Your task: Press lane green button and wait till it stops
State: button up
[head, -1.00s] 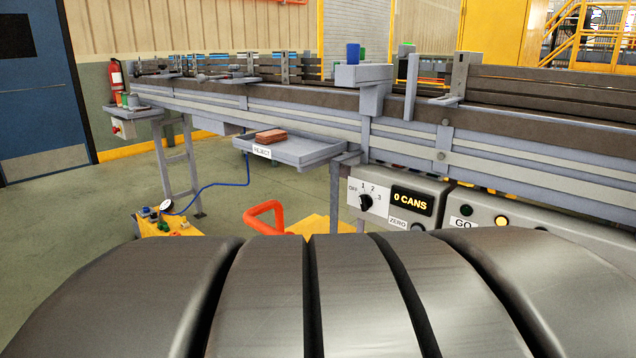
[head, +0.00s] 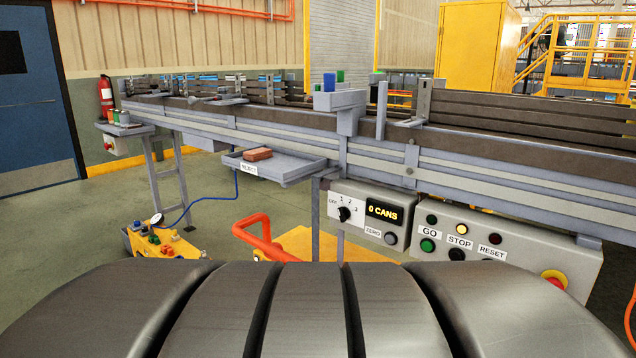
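Small lamps sit above: a dark green one (head: 432,219), a lit yellow one (head: 461,228) and a dark red one (head: 494,238). The conveyor lane (head: 520,140) runs across the view. My gripper is not in view; a large dark ribbed part of my own body fills the bottom.
A counter box (head: 360,212) reads 0 CANS, with a rotary knob and a ZERO button. A red emergency stop (head: 554,280) is at the control box's right end. A REJECT tray (head: 275,167) holds a reddish block. A yellow cart with an orange handle (head: 262,236) stands in front.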

aim_at(427, 245)
jog(key=k+l+z, duration=0.1)
jog(key=k, duration=0.25)
jog(key=k+l+z, duration=0.15)
jog(key=k, duration=0.4)
jog(key=j, duration=0.05)
